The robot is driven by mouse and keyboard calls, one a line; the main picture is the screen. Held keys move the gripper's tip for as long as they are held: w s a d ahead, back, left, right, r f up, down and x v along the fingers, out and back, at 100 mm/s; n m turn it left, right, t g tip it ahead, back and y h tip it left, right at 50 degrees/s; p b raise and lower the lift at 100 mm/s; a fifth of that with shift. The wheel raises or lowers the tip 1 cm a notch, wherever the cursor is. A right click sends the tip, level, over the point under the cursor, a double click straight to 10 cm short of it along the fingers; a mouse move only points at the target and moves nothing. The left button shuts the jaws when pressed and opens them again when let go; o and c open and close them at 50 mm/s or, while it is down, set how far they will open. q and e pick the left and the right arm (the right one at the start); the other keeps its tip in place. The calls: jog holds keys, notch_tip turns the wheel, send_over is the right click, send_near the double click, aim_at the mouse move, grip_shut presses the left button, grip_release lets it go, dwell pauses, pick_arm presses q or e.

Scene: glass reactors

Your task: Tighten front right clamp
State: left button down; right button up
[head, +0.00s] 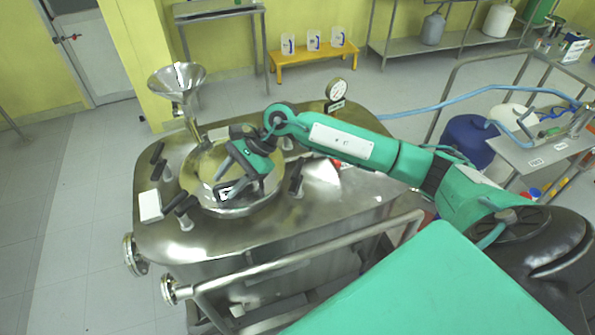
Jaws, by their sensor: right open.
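The steel reactor (330,205) has a round lid (243,205) on top, ringed by several clamps with dark handles. The front right clamp (297,180) stands upright at the lid's right edge, and its handle is apart from my gripper. My right gripper (235,168) reaches in from the right over the lid, left of that clamp. Its dark fingers are open above the lid, and I see nothing held between them. The arm and gripper hide part of the lid and its back edge. My left gripper is not in view.
Other clamps (180,207) stand on the lid's left side. A steel funnel (177,78) rises at the back left, and a pressure gauge (336,90) stands at the back right. A pipe rail (310,245) runs along the reactor's front. A blue hose (450,97) crosses at right.

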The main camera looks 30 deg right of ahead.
jog(key=w+d+n+h, duration=0.2)
jog(key=d+h, duration=0.3)
jog(key=d, duration=0.6)
jog(key=r+g+h, duration=0.1)
jog(key=h, duration=0.3)
send_over(298, 166)
jog(key=shift+n, duration=0.4)
notch_tip(298, 166, down, 12)
jog(key=p, duration=0.4)
jog(key=shift+a+r+p, duration=0.1)
jog(key=shift+r+p, duration=0.05)
jog(key=shift+p, duration=0.25)
jog(key=shift+f, duration=0.65)
